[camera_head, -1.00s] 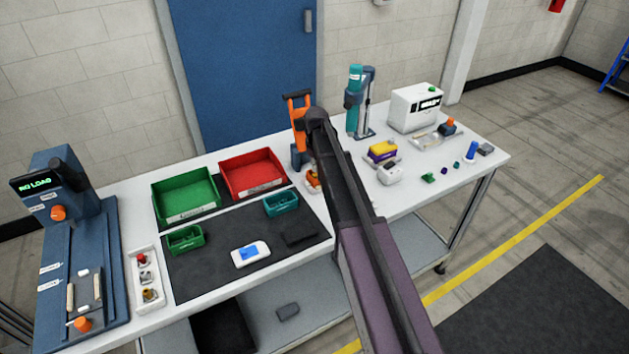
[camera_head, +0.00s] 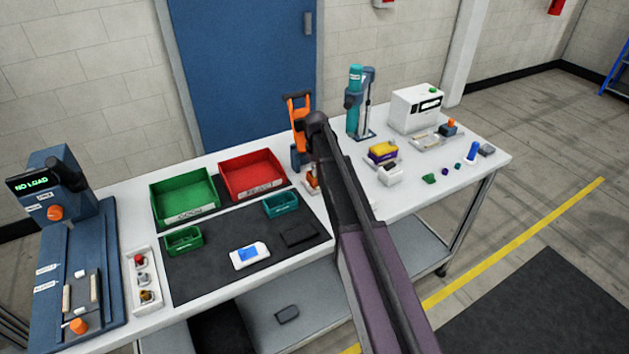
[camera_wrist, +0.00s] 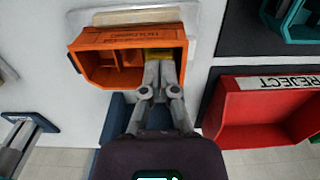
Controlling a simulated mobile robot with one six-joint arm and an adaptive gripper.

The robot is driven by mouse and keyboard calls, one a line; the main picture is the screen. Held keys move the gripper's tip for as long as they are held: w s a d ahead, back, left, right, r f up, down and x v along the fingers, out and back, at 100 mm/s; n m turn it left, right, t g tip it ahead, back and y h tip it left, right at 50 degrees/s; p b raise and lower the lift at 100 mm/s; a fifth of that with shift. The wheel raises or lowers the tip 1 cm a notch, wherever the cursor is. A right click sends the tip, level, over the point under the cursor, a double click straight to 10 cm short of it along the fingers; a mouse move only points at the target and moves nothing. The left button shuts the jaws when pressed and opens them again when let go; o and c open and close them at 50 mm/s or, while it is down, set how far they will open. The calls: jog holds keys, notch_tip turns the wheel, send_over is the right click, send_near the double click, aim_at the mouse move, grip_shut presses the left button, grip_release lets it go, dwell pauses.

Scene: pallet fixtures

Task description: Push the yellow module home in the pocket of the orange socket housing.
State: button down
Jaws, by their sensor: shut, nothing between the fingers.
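The orange socket housing (camera_wrist: 122,38) lies at the top of the wrist view, its open pocket side facing the camera, with thin inner walls. The yellow module (camera_wrist: 158,52) shows as a small yellow patch in the right-hand compartment, partly covered by my fingers. My gripper (camera_wrist: 160,70) is shut, its fingertips together at the yellow module and seemingly against it. How deep the module sits cannot be told. In the head view only a small orange bit of the housing (camera_head: 311,182) shows beside my arm; my fingertips are hidden there.
The red reject bin (camera_wrist: 265,115) is close to the right of my gripper in the wrist view. A blue stand with an orange frame (camera_head: 299,115) rises behind my arm. A yellow and purple block (camera_head: 383,150) stands to the right. Green bin (camera_head: 185,196) at left.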

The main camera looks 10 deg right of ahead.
jog(key=shift+r, duration=0.15)
jog(key=shift+r+p, duration=3.4)
jog(key=shift+p, duration=0.1)
jog(key=s+m, duration=0.3)
jog(key=s, duration=2.6)
jog(key=shift+a+f+m+b, duration=0.25)
jog(key=shift+f+m+b, duration=0.05)
